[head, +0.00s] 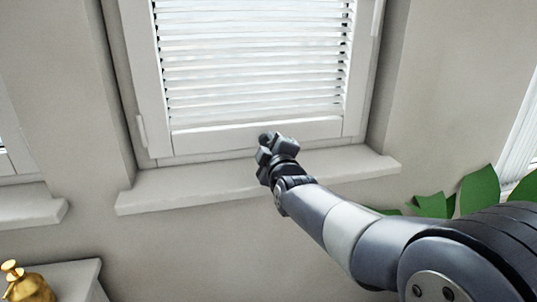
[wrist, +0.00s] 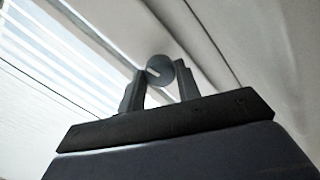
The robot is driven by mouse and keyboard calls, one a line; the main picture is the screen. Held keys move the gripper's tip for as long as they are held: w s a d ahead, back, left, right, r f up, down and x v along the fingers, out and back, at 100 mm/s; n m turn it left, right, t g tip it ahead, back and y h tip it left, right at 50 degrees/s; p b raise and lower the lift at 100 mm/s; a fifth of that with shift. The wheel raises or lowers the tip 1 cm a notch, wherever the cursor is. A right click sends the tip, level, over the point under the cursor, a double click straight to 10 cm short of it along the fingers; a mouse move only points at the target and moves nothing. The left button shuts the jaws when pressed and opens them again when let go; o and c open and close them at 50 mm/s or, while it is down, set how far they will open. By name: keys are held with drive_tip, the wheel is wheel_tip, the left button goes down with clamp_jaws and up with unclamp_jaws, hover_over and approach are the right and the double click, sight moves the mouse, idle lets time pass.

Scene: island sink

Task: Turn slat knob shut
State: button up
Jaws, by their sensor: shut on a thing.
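The slat knob (wrist: 159,70) is a round grey disc with a short pale mark, seen in the wrist view on the pale window frame. My gripper (wrist: 160,76) is shut on the knob, with one dark finger on each side of it. In the head view my gripper (head: 268,150) is at the bottom rail of the window, and I cannot make out the knob there. The white slats (head: 250,60) fill the window above, with bright light and thin dark lines showing between them. The slats also show at the upper left of the wrist view (wrist: 75,50).
A white sill (head: 165,194) juts out below the window, close under my gripper. Green leaves (head: 478,190) stand at the right near my arm. A brass object (head: 28,287) sits at the lower left.

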drive_tip(key=m+b, duration=0.1)
drive_tip(key=m, duration=0.1)
drive_tip(key=m+b, duration=0.1)
drive_tip(key=m, duration=0.1)
drive_tip(key=shift+f+m+b, duration=0.2)
drive_tip(key=shift+m+b, duration=0.1)
drive_tip(key=m+b, duration=0.2)
drive_tip(key=m, duration=0.3)
drive_tip(key=shift+b, duration=0.35)
drive_tip(key=m+b, duration=0.2)
drive_tip(key=m, duration=0.3)
drive_tip(key=shift+r+m, duration=0.1)
drive_tip(key=shift+m, duration=0.3)
drive_tip(key=shift+m+b, duration=0.65)
drive_tip(key=shift+m, duration=1.85)
drive_tip(key=o, duration=1)
drive_tip(key=shift+r, duration=0.1)
drive_tip(key=shift+s, duration=0.1)
